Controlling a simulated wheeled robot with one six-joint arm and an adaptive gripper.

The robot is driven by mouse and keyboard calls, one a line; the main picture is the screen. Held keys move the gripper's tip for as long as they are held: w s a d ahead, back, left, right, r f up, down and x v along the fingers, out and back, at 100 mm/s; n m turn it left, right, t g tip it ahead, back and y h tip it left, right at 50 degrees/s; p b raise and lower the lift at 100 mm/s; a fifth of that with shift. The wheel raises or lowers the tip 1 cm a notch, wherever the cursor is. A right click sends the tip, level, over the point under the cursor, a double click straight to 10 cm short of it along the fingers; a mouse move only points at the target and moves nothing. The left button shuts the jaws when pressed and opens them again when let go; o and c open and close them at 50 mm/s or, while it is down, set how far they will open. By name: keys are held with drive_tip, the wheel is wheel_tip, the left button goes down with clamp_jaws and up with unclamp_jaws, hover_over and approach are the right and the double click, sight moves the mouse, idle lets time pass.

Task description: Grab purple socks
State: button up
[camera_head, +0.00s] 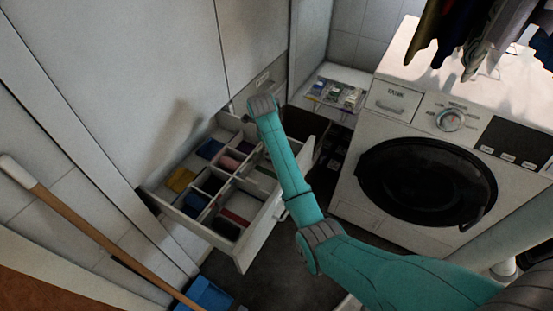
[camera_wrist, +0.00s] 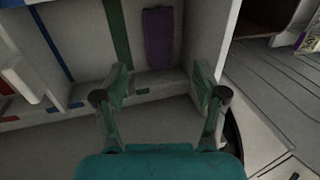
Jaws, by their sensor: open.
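The purple socks (camera_wrist: 158,38) show in the wrist view as a narrow folded purple strip standing in a light drawer compartment, just beyond my fingertips. My gripper (camera_wrist: 160,88) is open and empty, its two fingers spread at the near side of that compartment. The purple socks lie roughly in line with the gap between the fingers, without visible contact. In the head view the open drawer (camera_head: 253,243) holds several folded coloured items in divided compartments. My arm reaches over its right part and hides my fingers there. I cannot pick out the purple socks in that view.
In the head view a white washing machine (camera_head: 352,200) stands right of the drawer, with clothes (camera_head: 490,35) hanging above. A wooden-handled tool (camera_head: 85,232) leans at the left. Dark floor shows between drawer and machine.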

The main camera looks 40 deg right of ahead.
drive_tip(key=shift+x, duration=4.4)
drive_tip(key=shift+s+a, duration=0.1)
drive_tip(key=shift+s, duration=0.1)
drive_tip(key=c, duration=0.9)
